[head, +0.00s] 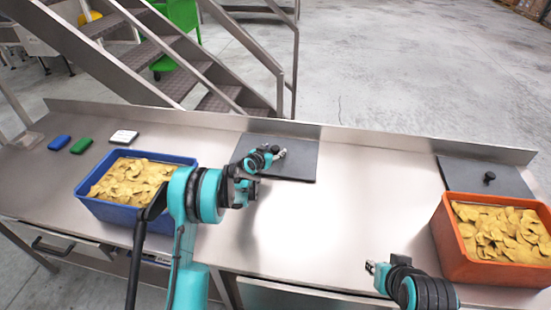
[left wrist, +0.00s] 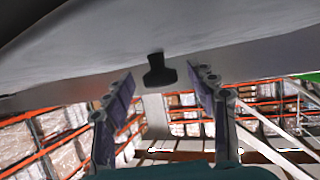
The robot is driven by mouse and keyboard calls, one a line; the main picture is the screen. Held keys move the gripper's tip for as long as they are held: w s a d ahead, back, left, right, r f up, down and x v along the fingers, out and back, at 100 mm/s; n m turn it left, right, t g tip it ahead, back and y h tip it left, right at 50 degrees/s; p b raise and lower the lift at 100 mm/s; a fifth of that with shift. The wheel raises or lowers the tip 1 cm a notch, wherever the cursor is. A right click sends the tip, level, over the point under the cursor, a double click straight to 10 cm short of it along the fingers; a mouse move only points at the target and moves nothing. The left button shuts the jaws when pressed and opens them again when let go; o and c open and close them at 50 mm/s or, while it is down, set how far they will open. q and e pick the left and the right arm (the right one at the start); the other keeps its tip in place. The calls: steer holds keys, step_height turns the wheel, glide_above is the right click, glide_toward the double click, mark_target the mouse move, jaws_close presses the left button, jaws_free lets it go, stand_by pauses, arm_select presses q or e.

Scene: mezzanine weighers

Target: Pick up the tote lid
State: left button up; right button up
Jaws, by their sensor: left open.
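A flat dark grey tote lid (head: 302,165) lies on the steel bench behind the middle. A second dark grey lid (head: 500,172) with a black knob (head: 489,178) lies at the right, behind the orange tote. My left gripper (head: 279,154) is over the middle lid and hides part of it, including its knob. In the left wrist view my open left fingers (left wrist: 165,98) stand on either side of a black knob (left wrist: 159,70), with visible gaps. My right gripper (head: 371,267) is low over the front of the bench, away from both lids; its opening is unclear.
A blue tote (head: 120,213) of yellow chips stands at the left, and an orange tote (head: 480,269) of chips at the right. Blue, green and white small items (head: 81,145) lie at the back left. A raised ledge (head: 390,138) runs behind the bench. The bench middle is clear.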

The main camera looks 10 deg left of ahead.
arm_select(q)
steer(key=shift+r, duration=0.1)
jaws_close()
